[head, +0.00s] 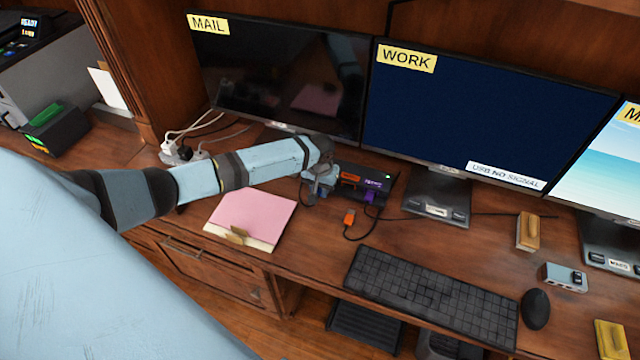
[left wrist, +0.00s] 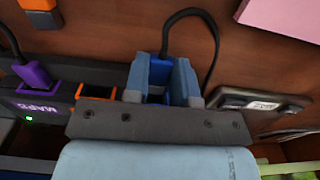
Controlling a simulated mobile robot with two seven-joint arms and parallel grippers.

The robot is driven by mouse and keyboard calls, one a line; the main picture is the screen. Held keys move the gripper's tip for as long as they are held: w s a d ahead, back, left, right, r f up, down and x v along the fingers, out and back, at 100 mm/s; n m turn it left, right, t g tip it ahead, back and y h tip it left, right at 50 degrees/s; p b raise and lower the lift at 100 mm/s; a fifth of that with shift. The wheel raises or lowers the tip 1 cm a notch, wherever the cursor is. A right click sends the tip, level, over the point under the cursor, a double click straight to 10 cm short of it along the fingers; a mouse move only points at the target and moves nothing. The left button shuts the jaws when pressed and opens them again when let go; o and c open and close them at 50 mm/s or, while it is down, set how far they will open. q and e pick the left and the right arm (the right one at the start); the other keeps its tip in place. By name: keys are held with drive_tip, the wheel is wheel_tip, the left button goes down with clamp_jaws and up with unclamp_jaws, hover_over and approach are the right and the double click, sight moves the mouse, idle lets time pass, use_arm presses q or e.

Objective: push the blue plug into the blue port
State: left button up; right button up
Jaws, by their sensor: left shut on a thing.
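My left gripper (head: 322,187) is at the left end of a dark switch box (head: 384,182) on the desk. In the left wrist view the two fingers (left wrist: 163,76) are shut on the blue plug (left wrist: 166,69), whose black cable loops up and right. The plug is at the box's front side, by the empty orange port (left wrist: 97,91). The blue plug is not clear in the head view. My right gripper is not in view.
A purple plug (head: 370,198) is at the box's purple port. A loose orange plug (head: 349,217) lies in front on the desk. A pink notepad (head: 252,214) lies left, a keyboard (head: 432,296) right. Monitors, one labelled WORK (head: 470,110), stand behind.

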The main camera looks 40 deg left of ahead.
use_arm(q)
drive_tip(key=shift+w+a+b, duration=0.15)
drive_tip(key=shift+w+a, duration=0.05)
drive_tip(key=shift+w, duration=0.55)
drive_tip(key=shift+w+a+b, duration=0.15)
drive_tip(key=shift+w, duration=0.55)
drive_tip(key=o, duration=1)
wheel_tip(320, 180, up, 14)
drive_tip(key=shift+f, duration=0.1)
